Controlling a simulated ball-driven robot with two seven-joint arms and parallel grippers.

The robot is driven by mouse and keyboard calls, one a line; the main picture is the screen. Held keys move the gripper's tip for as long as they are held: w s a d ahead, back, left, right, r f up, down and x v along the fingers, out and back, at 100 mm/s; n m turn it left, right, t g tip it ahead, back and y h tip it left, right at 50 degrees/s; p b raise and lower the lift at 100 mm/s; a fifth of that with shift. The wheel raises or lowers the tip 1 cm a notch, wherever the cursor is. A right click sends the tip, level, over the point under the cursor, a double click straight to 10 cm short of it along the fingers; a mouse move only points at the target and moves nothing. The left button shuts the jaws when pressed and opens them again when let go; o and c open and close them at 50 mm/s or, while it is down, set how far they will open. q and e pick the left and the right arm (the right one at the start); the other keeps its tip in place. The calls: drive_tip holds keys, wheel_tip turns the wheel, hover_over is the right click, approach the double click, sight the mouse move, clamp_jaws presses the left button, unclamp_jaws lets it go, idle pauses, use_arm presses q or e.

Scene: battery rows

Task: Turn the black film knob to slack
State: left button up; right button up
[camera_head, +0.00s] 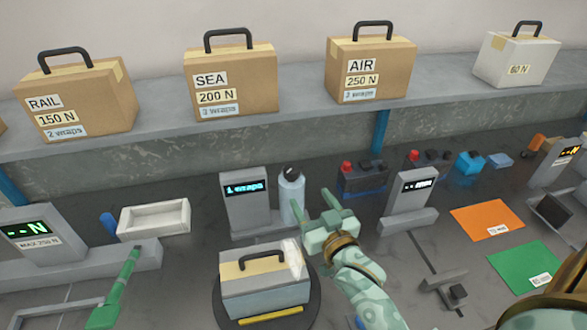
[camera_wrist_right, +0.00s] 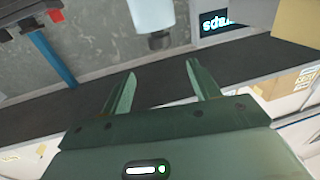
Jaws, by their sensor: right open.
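The black film knob (camera_head: 291,173) sits on top of an upright pale film roll (camera_head: 292,200), beside a grey post whose display reads "1 wraps" (camera_head: 245,188). My right gripper (camera_head: 337,198) is open and empty, just right of the roll and apart from it. In the right wrist view, which is upside down, its two fingers (camera_wrist_right: 160,85) are spread with nothing between them. The pale roll (camera_wrist_right: 152,12) shows beyond them; I cannot make out the knob's setting.
A handled carton (camera_head: 265,292) stands on a dark round turntable (camera_head: 225,318) in front of the roll. A grey post (camera_head: 408,190) and red-buttoned boxes (camera_head: 362,180) stand to the right. A white tray (camera_head: 153,220) lies left. Labelled cartons line the shelf (camera_head: 300,118) behind.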

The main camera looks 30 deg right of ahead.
sight(295, 175)
drive_tip(key=w, duration=0.4)
drive_tip(key=w+b, duration=0.1)
drive_tip(key=w, duration=0.3)
drive_tip(key=w+d+b, duration=0.1)
drive_tip(key=w, duration=0.3)
drive_tip(key=shift+w+f, duration=0.1)
drive_tip(key=shift+w, duration=0.05)
drive_tip(key=c, duration=1)
